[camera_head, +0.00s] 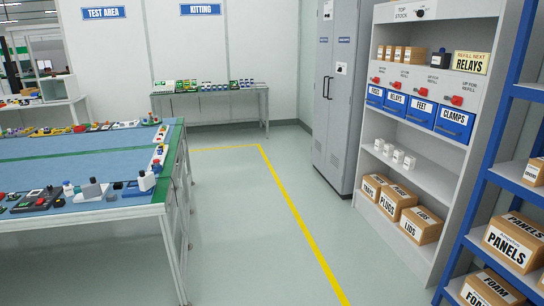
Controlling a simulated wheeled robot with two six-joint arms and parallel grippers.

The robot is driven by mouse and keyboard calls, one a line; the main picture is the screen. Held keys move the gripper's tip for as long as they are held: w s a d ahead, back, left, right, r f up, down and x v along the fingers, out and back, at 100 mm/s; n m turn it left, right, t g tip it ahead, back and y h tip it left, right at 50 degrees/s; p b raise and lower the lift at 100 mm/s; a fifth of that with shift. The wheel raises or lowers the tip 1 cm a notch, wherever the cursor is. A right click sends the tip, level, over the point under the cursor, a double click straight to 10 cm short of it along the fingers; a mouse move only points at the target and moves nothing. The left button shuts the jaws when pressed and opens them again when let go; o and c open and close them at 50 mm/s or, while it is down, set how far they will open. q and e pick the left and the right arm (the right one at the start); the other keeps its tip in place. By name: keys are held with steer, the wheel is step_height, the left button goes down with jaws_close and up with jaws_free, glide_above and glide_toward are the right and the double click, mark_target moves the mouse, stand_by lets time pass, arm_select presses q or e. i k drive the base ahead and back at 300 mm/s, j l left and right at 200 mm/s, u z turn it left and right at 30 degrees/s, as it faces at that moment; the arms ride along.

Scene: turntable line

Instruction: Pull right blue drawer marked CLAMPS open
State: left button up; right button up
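The blue drawer marked CLAMPS (454,122) is the rightmost in a row of blue drawers on the white shelving unit at the right. It looks closed, its front in line with its neighbours, with a dark handle on the front. To its left are the drawers marked FEET (421,112) and RELAYS (395,104), and a further blue drawer (375,97) whose label is hard to read. Neither of my grippers shows in the head view.
Blue-topped tables (90,207) with parts stand at the left. A grey cabinet (335,90) adjoins the white shelf (428,182); a blue rack (480,185) with boxes stands right of it. Cartons (397,200) fill the bottom shelf. The floor (270,225) between is clear, with a yellow line.

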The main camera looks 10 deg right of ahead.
mark_target(457, 125)
steer(key=i+l+z, duration=0.15)
steer(key=i+z, duration=0.15)
steer(key=i, duration=0.6)
steer(key=i+z, duration=0.35)
steer(key=i, duration=0.55)
steer(key=i+j+z, duration=0.2)
steer(key=i, duration=0.2)
steer(key=i+j+z, duration=0.2)
steer(key=i, duration=0.2)
steer(key=i+j+z, duration=0.2)
steer(key=i, duration=0.15)
steer(key=l, duration=0.1)
